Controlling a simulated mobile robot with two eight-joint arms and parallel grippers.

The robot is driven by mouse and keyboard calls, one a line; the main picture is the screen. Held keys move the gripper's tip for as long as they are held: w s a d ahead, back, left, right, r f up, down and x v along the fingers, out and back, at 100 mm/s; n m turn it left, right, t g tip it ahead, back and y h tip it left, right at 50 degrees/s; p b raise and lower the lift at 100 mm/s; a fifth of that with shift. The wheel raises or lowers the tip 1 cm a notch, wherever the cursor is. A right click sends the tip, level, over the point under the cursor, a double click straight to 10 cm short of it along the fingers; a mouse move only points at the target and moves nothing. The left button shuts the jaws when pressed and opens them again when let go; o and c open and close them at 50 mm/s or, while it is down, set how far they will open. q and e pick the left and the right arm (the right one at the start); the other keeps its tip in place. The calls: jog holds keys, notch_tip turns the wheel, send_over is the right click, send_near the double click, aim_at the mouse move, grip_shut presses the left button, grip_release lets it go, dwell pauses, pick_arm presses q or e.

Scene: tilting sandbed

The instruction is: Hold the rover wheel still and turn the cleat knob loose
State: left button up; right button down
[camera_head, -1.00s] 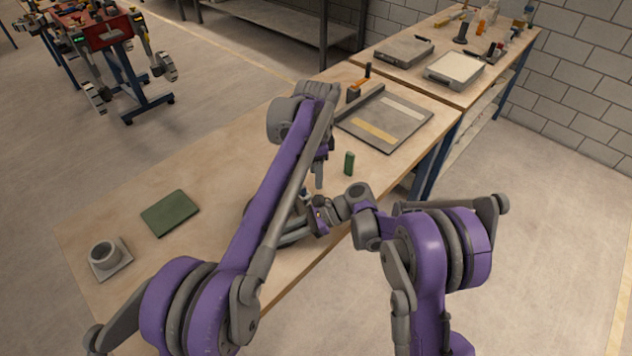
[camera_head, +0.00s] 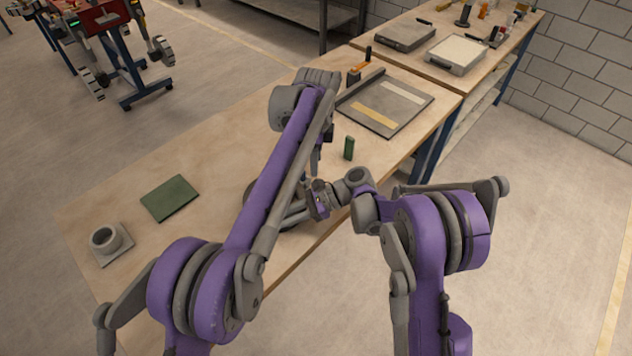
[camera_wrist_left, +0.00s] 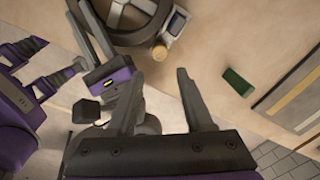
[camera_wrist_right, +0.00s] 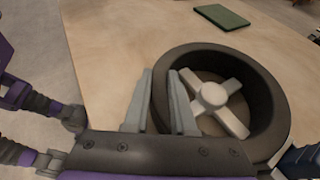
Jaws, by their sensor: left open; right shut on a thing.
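The rover wheel lies flat on the workbench. The right wrist view shows its dark rim (camera_wrist_right: 268,85) and pale cross-shaped spokes. My right gripper (camera_wrist_right: 161,75) is shut on the rim wall, one finger outside and one inside. A small tan round knob (camera_wrist_left: 159,52), which looks like the cleat knob, sits at the wheel's edge beside a blue-grey block (camera_wrist_left: 177,23) in the left wrist view. My left gripper (camera_wrist_left: 158,73) is open and empty, with the knob just beyond its fingertips, apart from them. In the head view my left arm hides most of the wheel.
A small green block (camera_head: 349,148) stands on the bench to the right of the wheel. A flat grey tray (camera_head: 405,112) with pale strips is behind it. A green book (camera_head: 170,198) and a grey cup on a square base (camera_head: 106,240) lie left. The bench's front edge is close.

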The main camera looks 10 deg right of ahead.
pick_arm(q)
jog(key=f, duration=1)
jog(key=shift+w, duration=0.2)
grip_shut()
